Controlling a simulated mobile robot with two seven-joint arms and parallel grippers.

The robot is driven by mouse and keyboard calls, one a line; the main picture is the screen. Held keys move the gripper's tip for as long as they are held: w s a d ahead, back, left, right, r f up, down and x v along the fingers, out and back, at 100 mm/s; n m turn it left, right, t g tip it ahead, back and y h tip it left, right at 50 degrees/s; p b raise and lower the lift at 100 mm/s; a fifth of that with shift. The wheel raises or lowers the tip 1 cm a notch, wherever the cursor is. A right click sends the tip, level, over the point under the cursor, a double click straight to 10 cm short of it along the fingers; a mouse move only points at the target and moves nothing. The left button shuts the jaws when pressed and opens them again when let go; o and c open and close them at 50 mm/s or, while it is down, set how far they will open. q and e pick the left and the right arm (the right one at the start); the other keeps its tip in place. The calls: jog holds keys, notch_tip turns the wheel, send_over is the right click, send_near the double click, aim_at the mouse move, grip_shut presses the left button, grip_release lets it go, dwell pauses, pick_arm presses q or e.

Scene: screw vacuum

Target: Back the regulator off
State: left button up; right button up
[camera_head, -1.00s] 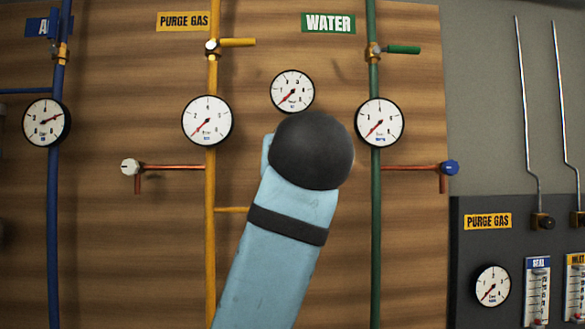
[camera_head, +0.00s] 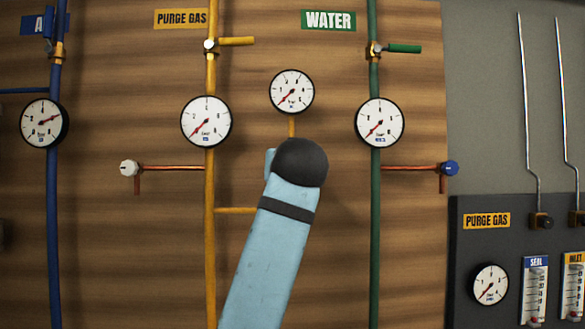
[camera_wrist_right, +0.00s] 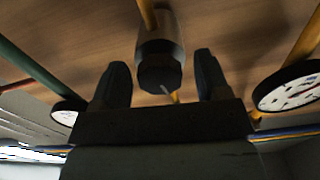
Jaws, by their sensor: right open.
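The regulator (camera_wrist_right: 160,62) shows in the right wrist view as a grey body with a dark knob on a yellow pipe. My right gripper (camera_wrist_right: 160,60) is open, one dark finger on each side of the knob, with visible gaps between. I cannot tell how deep the knob sits between them. In the head view my blue arm with its dark rounded end hides the regulator and the gripper. The small gauge (camera_head: 292,91) above the arm has a yellow stem, and its needle points low left. My left gripper is not in view.
A yellow purge gas pipe (camera_head: 210,270) with a gauge (camera_head: 206,121) stands left of the arm. A green water pipe (camera_head: 375,240) with a gauge (camera_head: 379,122) stands right. Copper branches end in a white knob (camera_head: 129,168) and a blue knob (camera_head: 449,168).

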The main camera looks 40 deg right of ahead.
jog(key=c, duration=0.9)
jog(key=shift+c, duration=0.2)
jog(key=shift+n, duration=0.3)
